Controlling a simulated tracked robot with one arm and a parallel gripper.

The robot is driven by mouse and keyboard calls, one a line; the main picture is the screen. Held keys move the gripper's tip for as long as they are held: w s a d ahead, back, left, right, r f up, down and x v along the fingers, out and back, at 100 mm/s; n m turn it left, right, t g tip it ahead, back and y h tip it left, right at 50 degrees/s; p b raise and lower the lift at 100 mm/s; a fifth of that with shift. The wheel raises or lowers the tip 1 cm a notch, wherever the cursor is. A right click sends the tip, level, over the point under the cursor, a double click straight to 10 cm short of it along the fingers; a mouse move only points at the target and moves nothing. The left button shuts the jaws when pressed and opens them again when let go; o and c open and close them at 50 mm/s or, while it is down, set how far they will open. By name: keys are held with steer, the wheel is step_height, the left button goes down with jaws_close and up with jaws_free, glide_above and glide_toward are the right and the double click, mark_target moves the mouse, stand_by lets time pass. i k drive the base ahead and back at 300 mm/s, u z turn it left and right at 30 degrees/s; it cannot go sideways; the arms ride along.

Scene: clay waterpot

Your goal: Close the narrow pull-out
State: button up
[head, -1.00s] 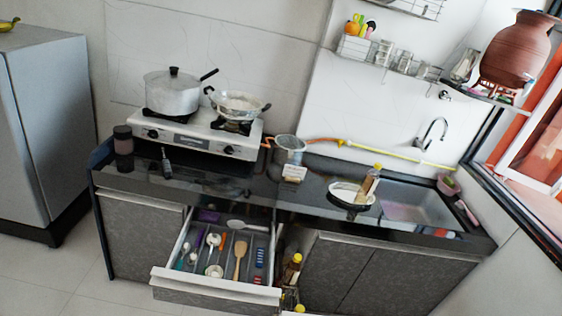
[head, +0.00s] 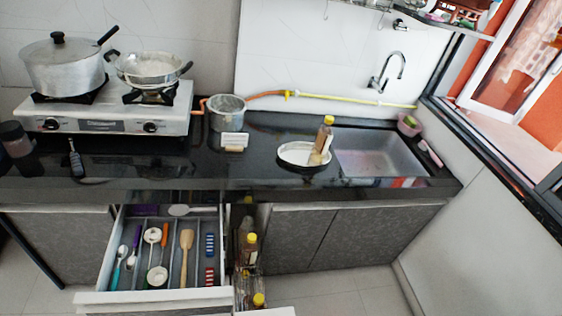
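The narrow pull-out stands out from under the counter, just right of the open cutlery drawer. Its pale front edge (head: 264,311) is cut off by the bottom of the head view. Inside it are bottles with yellow caps (head: 250,250). The wide cutlery drawer (head: 150,298) beside it is also pulled out and holds spoons, a wooden spatula and other utensils. My gripper is not in view.
The black counter (head: 258,180) carries a gas stove (head: 110,122) with two pots, a metal pot (head: 226,112), and a plate (head: 300,156) with a bottle. A sink (head: 375,155) is at right. The floor (head: 350,290) at lower right is clear.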

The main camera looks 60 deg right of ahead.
mark_target(286, 311)
steer(key=z, duration=0.6)
steer(key=k, duration=1.9)
steer(key=z, duration=0.55)
steer(key=i, duration=1.35)
steer(key=u, duration=0.4)
